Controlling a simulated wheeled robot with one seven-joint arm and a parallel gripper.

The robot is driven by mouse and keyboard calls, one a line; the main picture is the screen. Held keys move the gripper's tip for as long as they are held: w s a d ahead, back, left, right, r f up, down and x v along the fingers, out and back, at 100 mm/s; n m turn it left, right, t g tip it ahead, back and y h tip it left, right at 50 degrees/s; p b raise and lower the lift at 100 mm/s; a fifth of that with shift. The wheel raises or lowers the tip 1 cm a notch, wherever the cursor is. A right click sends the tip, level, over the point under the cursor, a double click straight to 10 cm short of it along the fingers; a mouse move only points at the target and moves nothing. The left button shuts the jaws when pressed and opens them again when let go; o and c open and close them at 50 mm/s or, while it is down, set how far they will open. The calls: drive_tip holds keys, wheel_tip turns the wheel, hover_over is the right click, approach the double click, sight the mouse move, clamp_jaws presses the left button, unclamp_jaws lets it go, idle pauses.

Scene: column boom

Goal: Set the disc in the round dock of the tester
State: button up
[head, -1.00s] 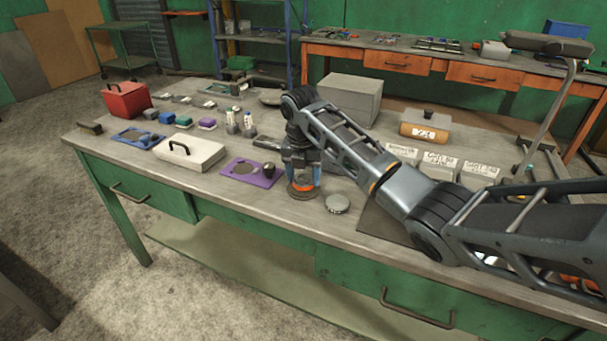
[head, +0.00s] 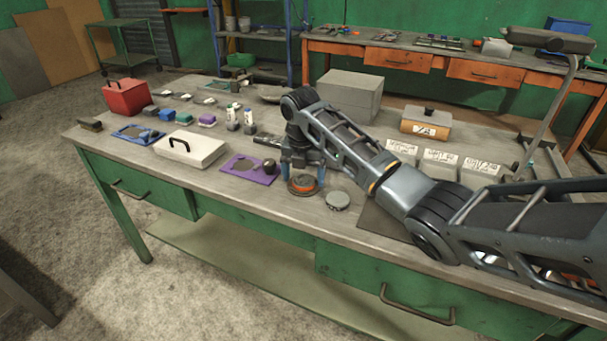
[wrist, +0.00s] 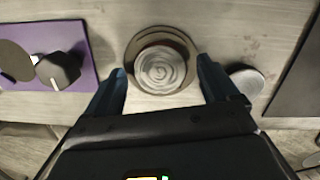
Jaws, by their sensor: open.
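A round disc with a grey swirled top (wrist: 160,68) lies on a wider dark round base; in the head view it shows an orange edge (head: 302,183). My gripper (head: 304,176) is open just above it, its blue fingers (wrist: 161,72) on either side in the wrist view, with gaps between them and the disc. A purple plate (head: 238,176) with a round dark area and a black knob (head: 269,168) stands to the left; it also shows in the wrist view (wrist: 85,45). I cannot tell for certain which piece is the tester.
A small grey round piece (head: 338,200) lies just right of the gripper. A white case (head: 190,151), a blue plate (head: 138,134) and a red box (head: 126,96) stand to the left. A grey box (head: 350,94) stands behind my arm, labelled grey blocks (head: 440,163) to the right.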

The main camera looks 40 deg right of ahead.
sight(303, 183)
drive_tip(key=shift+s+f, duration=0.1)
drive_tip(key=shift+f, duration=0.05)
wheel_tip(303, 183, up, 13)
drive_tip(key=a, duration=0.1)
drive_tip(key=shift+s+p, duration=0.3)
drive_tip(key=shift+p, duration=0.15)
drive_tip(key=shift+a, duration=0.1)
